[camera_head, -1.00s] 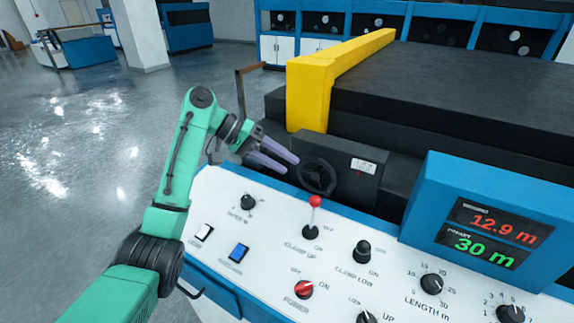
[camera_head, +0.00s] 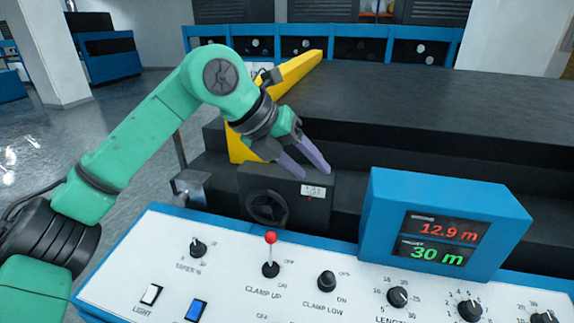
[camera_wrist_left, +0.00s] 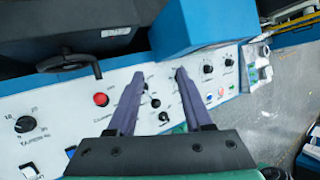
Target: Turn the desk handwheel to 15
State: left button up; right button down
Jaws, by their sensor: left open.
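The black desk handwheel (camera_head: 267,208) stands upright on the front of a dark box behind the control panel. It also shows at the upper left of the left wrist view (camera_wrist_left: 68,62). A small white label (camera_head: 313,191) sits on the box to the right of the wheel; its marks are too small to read. My left gripper (camera_head: 312,171) is open and empty, with its purple fingers above and to the right of the handwheel, apart from it. In the left wrist view, the fingers (camera_wrist_left: 158,76) point over the panel. My right gripper is out of view.
The white panel (camera_head: 225,275) carries a red-topped clamp lever (camera_head: 270,254), a taper knob (camera_head: 198,247) and several other knobs. A blue display box (camera_head: 445,190) reads 12.9 m and 30 m. A yellow bar (camera_head: 300,70) and a dark machine bed (camera_head: 420,105) lie behind.

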pick_arm(q)
jog(key=w+a+f+n+y, duration=0.1)
jog(key=w+a+f+y, duration=0.1)
jog(key=a+f+y, duration=0.4)
jog(key=h+p, duration=0.1)
jog(key=p, duration=0.4)
send_near(284, 217)
jog(key=x, duration=0.7)
jog(key=shift+f, duration=0.1)
jog(key=shift+w+d+f, duration=0.1)
jog(key=shift+w+f, duration=0.05)
jog(key=shift+f, duration=0.35)
grip_shut()
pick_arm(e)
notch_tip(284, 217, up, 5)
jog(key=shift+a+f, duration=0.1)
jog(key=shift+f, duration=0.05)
